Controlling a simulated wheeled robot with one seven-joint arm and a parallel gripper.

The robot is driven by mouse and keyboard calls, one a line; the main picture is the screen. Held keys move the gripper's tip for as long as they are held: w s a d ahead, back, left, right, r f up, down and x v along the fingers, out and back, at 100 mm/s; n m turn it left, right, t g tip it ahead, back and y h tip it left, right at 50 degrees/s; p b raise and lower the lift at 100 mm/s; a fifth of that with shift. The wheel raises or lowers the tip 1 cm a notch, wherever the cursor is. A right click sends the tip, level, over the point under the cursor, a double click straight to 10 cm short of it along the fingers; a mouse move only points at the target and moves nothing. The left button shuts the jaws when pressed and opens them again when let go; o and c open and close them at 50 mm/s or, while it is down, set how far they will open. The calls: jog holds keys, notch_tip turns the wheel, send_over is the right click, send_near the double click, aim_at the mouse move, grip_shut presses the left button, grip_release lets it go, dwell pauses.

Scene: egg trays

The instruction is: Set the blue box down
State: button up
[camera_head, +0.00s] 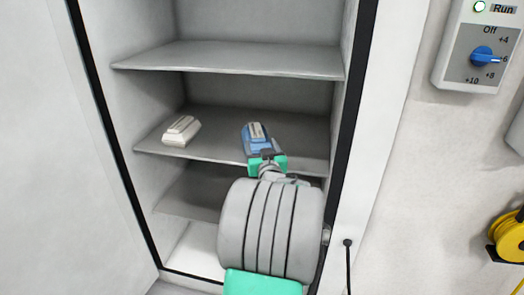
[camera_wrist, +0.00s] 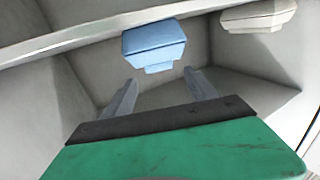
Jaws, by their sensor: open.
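The blue box (camera_head: 258,143) with a pale top is on the middle shelf (camera_head: 220,146) of the open cabinet, to the right of a white box. In the wrist view the blue box (camera_wrist: 153,44) shows just beyond the fingertips. My gripper (camera_wrist: 159,78) is open, with its two fingers apart and nothing visible between them. In the head view my gripper (camera_head: 263,155) is at the near side of the blue box, and my arm hides the shelf front there. I cannot tell whether a finger touches the box.
The white box (camera_head: 181,131) sits at the left of the same shelf and also shows in the wrist view (camera_wrist: 259,16). An upper shelf (camera_head: 230,60) is above and empty, a lower shelf (camera_head: 190,195) below. Cabinet side walls bound the space. A dial panel (camera_head: 480,45) is on the right wall.

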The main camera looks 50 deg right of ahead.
jog(key=w+a+f+n+g+y, duration=0.1)
jog(key=w+a+f+n+y, duration=0.2)
jog(key=a, duration=0.8)
jog(key=w+a+f+n+g+y, duration=0.1)
jog(key=w+a+f+y, duration=0.2)
jog(key=a, duration=0.7)
jog(key=w+a+f+n+g+y, duration=0.1)
jog(key=w+a+f+n+y, duration=0.3)
jog(key=a, duration=0.7)
jog(key=s+a+f+g+y, duration=0.2)
jog(key=s+a+g, duration=0.5)
jog(key=s+a, duration=1)
jog(key=shift+s+f+n+g+y, duration=0.3)
jog(key=shift+s+f+n, duration=0.15)
jog(key=shift+f, duration=0.45)
